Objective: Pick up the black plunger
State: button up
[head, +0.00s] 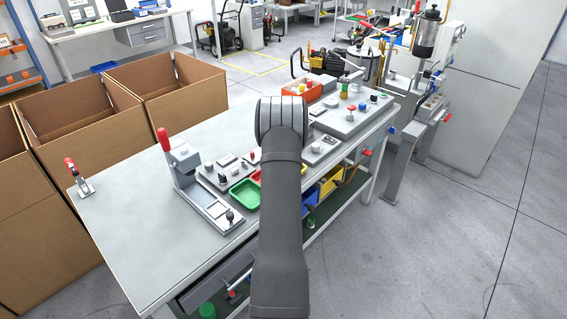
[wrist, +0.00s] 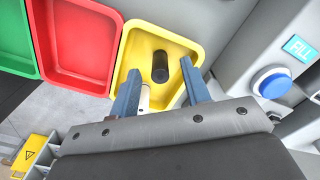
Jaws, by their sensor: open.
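The black plunger (wrist: 160,66) is a short dark cylinder lying in the yellow tray (wrist: 134,38) in the wrist view. My gripper (wrist: 158,84) is open, its two blue-grey fingers apart. The right fingertip is beside the plunger's right side, and the left fingertip is to its lower left. In the picture the plunger is between and slightly beyond the fingertips, and I cannot tell the height gap. In the head view my arm hides the gripper, the plunger and most of the yellow tray.
A red tray (wrist: 82,45) and a green tray (wrist: 15,35) sit left of the yellow one. A grey unit with a blue button (wrist: 272,82) and a FILL display stands close on the right. A red-handled press (head: 180,160) stands on the workbench (head: 120,215), whose left part is mostly clear.

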grip_shut()
jog(key=shift+r, duration=0.15)
